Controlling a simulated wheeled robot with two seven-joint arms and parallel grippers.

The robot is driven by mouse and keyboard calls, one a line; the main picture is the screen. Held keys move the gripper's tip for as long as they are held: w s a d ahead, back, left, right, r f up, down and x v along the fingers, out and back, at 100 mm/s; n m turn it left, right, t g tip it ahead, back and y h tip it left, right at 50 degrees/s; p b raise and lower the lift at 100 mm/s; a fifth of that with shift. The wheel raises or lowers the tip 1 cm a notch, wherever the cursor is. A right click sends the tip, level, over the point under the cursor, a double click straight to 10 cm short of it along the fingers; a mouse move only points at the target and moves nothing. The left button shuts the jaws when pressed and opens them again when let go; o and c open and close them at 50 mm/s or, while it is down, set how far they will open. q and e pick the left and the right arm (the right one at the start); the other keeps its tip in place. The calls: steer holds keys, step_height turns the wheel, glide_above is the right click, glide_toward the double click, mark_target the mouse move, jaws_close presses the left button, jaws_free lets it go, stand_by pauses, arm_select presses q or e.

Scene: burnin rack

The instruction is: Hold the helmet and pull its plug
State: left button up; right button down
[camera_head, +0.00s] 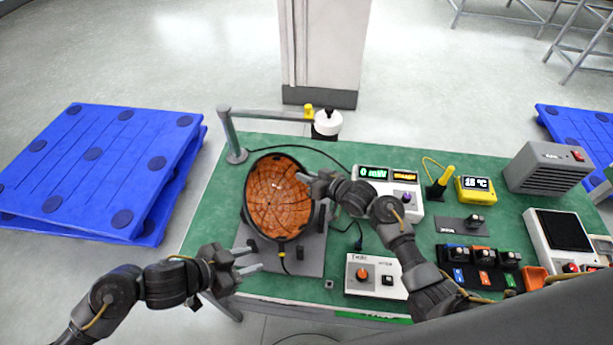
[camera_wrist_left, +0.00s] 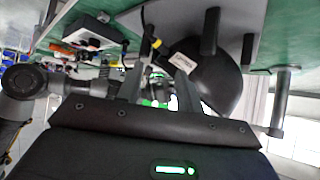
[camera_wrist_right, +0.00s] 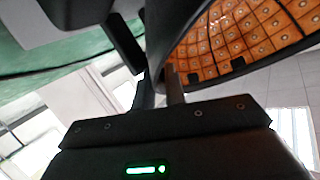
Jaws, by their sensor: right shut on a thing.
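The helmet (camera_head: 278,195) sits tilted on a grey stand plate (camera_head: 305,258), its orange padded inside facing up. In the left wrist view its black shell (camera_wrist_left: 218,82) carries a white label. My right gripper (camera_head: 309,182) is shut on the helmet's right rim; the right wrist view shows the rim and orange lining (camera_wrist_right: 240,40) by its fingers. A black cable with a yellow-marked plug (camera_head: 282,256) hangs at the helmet's lower edge; it also shows in the left wrist view (camera_wrist_left: 155,42). My left gripper (camera_head: 253,260) is open and empty, just left of the plug.
A control box with an orange knob (camera_head: 362,274) and a display unit (camera_head: 390,178) stand right of the helmet. A grey post with an arm (camera_head: 231,135) rises at the table's back left. Coloured modules (camera_head: 483,277) and a grey heater (camera_head: 548,168) fill the right side.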

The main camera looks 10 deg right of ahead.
mark_target(282, 248)
steer(key=shift+a, duration=0.1)
arm_select(q)
steer(key=d+r+n+t+y, duration=0.1)
steer(key=d+r+n+y, duration=0.2)
steer(key=d, duration=1.1)
steer(key=a+f+n+y, duration=0.2)
steer(key=a+n+y, duration=0.3)
steer(key=a+n, duration=0.1)
steer(key=shift+n+y, duration=0.3)
steer(key=shift+n, duration=0.5)
steer(key=shift+x, duration=3.9)
